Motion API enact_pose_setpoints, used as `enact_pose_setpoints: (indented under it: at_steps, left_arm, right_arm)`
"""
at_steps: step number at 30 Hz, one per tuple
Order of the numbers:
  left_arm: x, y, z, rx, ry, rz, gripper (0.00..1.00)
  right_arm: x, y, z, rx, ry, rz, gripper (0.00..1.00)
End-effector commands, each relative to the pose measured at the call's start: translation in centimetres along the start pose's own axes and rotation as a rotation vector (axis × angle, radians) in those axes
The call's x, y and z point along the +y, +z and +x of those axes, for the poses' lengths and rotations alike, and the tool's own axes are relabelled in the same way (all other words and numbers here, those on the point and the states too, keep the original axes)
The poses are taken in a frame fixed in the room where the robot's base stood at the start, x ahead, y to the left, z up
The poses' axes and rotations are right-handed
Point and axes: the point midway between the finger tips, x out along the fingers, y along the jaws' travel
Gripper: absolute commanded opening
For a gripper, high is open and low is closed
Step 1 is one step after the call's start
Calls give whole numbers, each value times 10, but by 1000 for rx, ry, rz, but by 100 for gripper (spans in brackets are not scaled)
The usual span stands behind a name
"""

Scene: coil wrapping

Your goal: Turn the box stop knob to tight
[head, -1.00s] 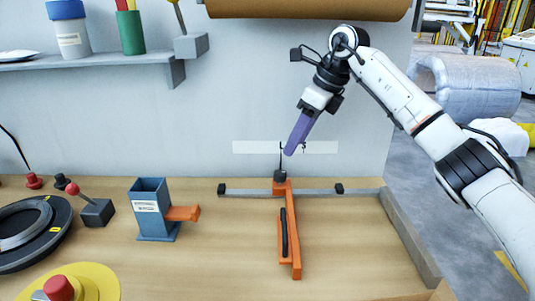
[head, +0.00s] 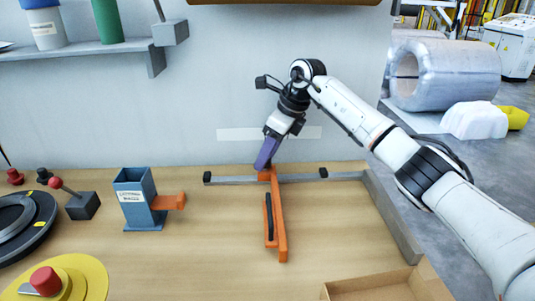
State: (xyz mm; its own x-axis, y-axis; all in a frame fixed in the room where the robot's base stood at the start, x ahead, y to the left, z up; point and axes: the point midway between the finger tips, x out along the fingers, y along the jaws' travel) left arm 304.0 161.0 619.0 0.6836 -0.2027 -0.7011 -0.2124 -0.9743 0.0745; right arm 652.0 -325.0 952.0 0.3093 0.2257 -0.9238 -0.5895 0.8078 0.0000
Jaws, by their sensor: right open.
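The box stop appears to be the orange arm (head: 280,225) with a black grip on its side, joined to a grey rail (head: 230,180) with black end caps. In the head view, my right gripper (head: 263,164) points down at the orange arm's rear end, where it crosses the rail. Its purple fingers are open, though the gap is hard to see from here. They cover the black knob at that junction, so I cannot tell its setting or whether they touch it. My left gripper is out of view.
A blue-grey holder (head: 133,200) with an orange tab stands left of the orange arm. Further left are a red-knobbed lever (head: 83,205) and a red button (head: 46,281) on a yellow base. An open cardboard box (head: 375,289) is at the front right. Bench between is clear.

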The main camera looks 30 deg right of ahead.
Motion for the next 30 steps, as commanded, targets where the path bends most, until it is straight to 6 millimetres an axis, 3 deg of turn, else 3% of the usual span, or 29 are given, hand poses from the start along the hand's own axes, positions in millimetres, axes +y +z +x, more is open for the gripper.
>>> enact_pose_setpoints:
  at_steps: [1, 8, 9, 28, 29, 30]
  left_arm:
    - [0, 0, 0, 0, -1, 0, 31]
    - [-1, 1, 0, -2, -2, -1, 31]
    - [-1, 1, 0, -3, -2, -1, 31]
    - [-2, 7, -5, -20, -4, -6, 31]
    - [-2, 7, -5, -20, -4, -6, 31]
    - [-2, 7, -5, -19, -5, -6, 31]
  right_arm:
    - [0, 0, 0, 0, 0, 0, 42]
    - [0, 0, 0, 0, 0, 0, 4]
    - [0, 0, 0, 0, 0, 0, 3]
    - [0, 0, -1, -1, -55, 130, 3]
    - [0, 0, -1, -1, -55, 130, 30]
    - [0, 0, -1, -1, -55, 130, 37]
